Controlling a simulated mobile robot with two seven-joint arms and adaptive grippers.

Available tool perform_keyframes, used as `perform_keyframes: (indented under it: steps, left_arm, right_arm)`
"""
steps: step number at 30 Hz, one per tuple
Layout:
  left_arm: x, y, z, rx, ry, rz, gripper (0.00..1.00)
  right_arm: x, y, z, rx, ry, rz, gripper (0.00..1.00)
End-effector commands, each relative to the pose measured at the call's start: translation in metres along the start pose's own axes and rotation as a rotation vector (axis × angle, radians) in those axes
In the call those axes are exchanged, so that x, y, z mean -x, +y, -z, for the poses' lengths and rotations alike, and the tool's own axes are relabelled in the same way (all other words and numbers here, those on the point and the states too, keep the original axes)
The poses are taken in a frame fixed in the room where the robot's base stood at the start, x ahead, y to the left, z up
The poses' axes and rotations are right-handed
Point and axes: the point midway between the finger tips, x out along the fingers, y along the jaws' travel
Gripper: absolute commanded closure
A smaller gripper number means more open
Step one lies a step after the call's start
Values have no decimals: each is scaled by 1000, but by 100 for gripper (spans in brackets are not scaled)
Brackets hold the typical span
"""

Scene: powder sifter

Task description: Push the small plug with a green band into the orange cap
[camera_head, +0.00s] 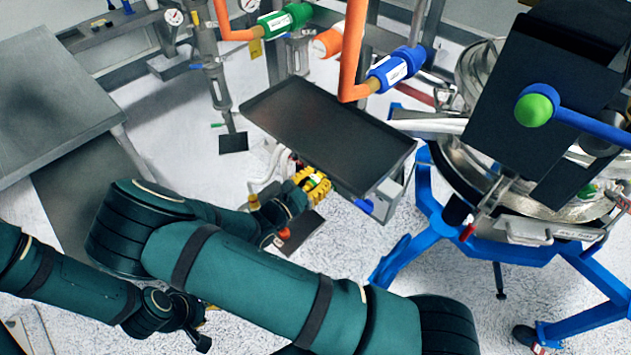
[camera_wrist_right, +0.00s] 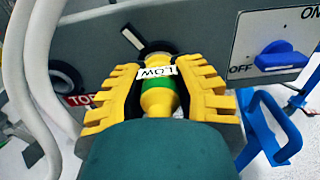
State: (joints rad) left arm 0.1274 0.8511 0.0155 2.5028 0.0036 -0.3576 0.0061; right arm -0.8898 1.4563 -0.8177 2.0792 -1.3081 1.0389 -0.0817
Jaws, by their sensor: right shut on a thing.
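My right gripper (camera_head: 313,182) is at the near side of a grey box. Its yellow ridged fingers (camera_wrist_right: 156,92) are shut on the small plug (camera_wrist_right: 160,101), a yellow piece with a green band and a white "LOW" label. The plug points at the box's grey panel, close to a dark round fitting (camera_wrist_right: 157,48); whether they touch is hidden. A short orange cylinder (camera_head: 328,42) stands behind the box and may be the orange cap; no orange cap shows in the wrist view. My left gripper (camera_head: 198,335) is low at the left, dark and partly hidden.
White hoses (camera_wrist_right: 42,75) hang left of the plug. The metal sifter (camera_head: 505,200) stands on a blue frame at right.

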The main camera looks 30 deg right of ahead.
Motion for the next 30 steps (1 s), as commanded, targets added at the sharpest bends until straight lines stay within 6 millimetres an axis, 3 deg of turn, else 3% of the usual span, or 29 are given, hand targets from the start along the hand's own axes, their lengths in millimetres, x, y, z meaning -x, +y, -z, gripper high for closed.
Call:
perform_keyframes:
  steps: [30]
  left_arm:
    - [8,3,1,0,0,0,61]
  right_arm:
    - [38,0,0,0,1,-2,100]
